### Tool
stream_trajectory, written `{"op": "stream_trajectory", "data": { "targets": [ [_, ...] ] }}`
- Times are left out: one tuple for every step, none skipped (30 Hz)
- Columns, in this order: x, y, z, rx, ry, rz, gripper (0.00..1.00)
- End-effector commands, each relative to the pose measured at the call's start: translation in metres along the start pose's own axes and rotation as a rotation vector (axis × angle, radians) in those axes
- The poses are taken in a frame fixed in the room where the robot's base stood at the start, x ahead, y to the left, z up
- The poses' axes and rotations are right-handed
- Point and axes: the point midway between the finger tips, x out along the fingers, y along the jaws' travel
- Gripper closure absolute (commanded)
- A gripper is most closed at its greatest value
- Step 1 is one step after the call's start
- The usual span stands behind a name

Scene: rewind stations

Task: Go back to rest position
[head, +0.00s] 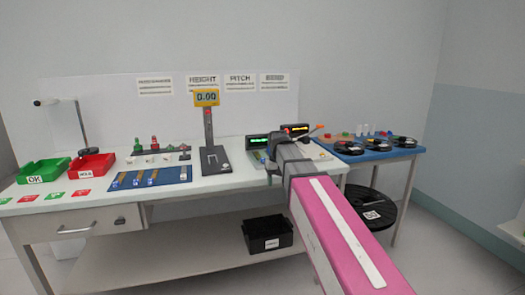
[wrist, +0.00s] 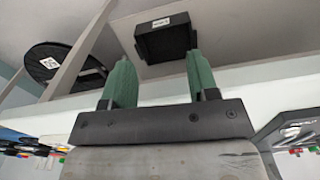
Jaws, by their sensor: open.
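My gripper (wrist: 158,80) is open and empty in the wrist view, its two green fingers spread apart with nothing between them. Beyond the fingers the wrist view shows the table's pale edge and a black bin (wrist: 167,38) on the lower shelf. In the head view my pink and grey arm reaches from the lower right toward the right part of the white table (head: 225,180). The fingers are hidden behind the arm there.
Green (head: 42,171) and red (head: 92,166) trays stand at the table's left. A blue mat (head: 150,178) and a height gauge (head: 212,158) are mid-table. Displays stand near my arm. A blue side table (head: 375,153) holds black spools. The black bin (head: 267,236) and a large reel (head: 372,208) are below.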

Motion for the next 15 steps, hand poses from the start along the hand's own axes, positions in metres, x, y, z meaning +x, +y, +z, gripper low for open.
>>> {"op": "stream_trajectory", "data": {
  "targets": [
    [0.022, 0.008, 0.013, 0.013, -0.005, 0.0, 0.46],
    [0.032, 0.012, 0.018, 0.019, -0.004, 0.0, 0.46],
    [0.046, 0.018, 0.024, 0.029, -0.005, 0.0, 0.46],
    [0.056, 0.022, 0.029, 0.036, -0.004, 0.0, 0.46],
    [0.066, 0.026, 0.034, 0.042, -0.005, 0.0, 0.46],
    [0.08, 0.031, 0.041, 0.051, -0.004, 0.0, 0.46],
    [0.089, 0.034, 0.046, 0.057, -0.004, 0.0, 0.46],
    [0.099, 0.038, 0.052, 0.064, -0.004, 0.0, 0.46],
    [0.111, 0.043, 0.06, 0.073, -0.004, 0.0, 0.46],
    [0.12, 0.046, 0.066, 0.08, -0.004, 0.0, 0.46],
    [0.129, 0.05, 0.072, 0.086, -0.004, 0.0, 0.46],
    [0.141, 0.054, 0.08, 0.095, -0.004, 0.0, 0.46],
    [0.149, 0.058, 0.086, 0.102, -0.003, 0.0, 0.46],
    [0.158, 0.061, 0.093, 0.109, -0.003, 0.0, 0.46],
    [0.169, 0.065, 0.102, 0.117, -0.003, 0.0, 0.46]
  ]
}}
